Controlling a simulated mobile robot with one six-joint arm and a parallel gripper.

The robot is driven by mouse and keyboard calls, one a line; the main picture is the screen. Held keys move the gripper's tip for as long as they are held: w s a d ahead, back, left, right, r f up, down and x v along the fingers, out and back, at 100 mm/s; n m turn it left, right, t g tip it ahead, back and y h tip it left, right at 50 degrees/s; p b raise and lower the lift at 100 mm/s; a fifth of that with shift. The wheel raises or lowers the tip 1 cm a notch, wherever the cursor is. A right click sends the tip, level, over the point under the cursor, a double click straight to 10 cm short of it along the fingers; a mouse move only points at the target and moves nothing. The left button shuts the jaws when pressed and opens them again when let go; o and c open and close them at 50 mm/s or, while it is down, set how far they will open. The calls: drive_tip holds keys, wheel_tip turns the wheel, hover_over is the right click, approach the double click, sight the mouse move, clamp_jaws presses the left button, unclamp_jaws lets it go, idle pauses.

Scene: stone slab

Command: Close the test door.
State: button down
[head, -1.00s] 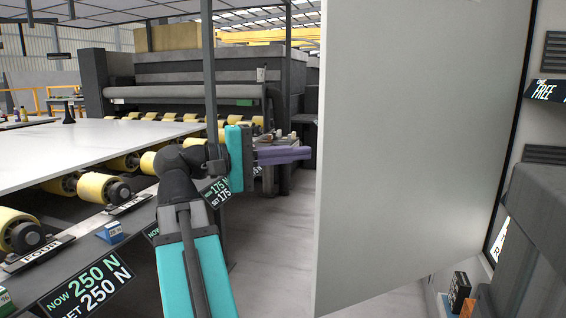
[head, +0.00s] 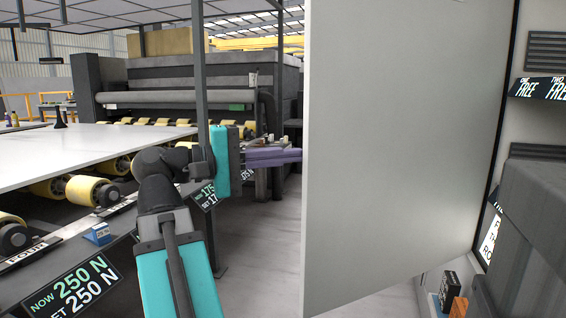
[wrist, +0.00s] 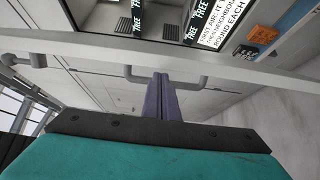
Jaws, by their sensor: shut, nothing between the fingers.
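The test door (head: 400,140) is a large pale grey panel standing open in the right half of the head view. Its free edge is on the left, and a gap shows the cabinet interior at its right. My gripper (head: 298,155) has purple fingers, closed together and empty, pointing right at the door's free edge. The tips reach that edge in the picture; I cannot tell whether they touch. In the wrist view, the closed fingers (wrist: 162,98) overlap a grey bar handle (wrist: 139,76) on a pale panel; contact is unclear.
A roller conveyor with a white slab (head: 90,148) and yellow rollers (head: 88,190) lies to the left. A dark post (head: 200,80) stands beside my arm. Dark equipment (head: 535,215) and small boxes (head: 452,288) are at the right. Grey floor (head: 262,250) is clear between conveyor and door.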

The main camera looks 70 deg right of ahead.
drive_tip(key=w+d+p, duration=0.3)
drive_tip(key=w+a+p, duration=0.2)
drive_tip(key=w+a, duration=0.2)
drive_tip(key=a, duration=0.5)
drive_tip(key=shift+p, duration=0.35)
drive_tip(key=c, duration=2.5)
unclamp_jaws()
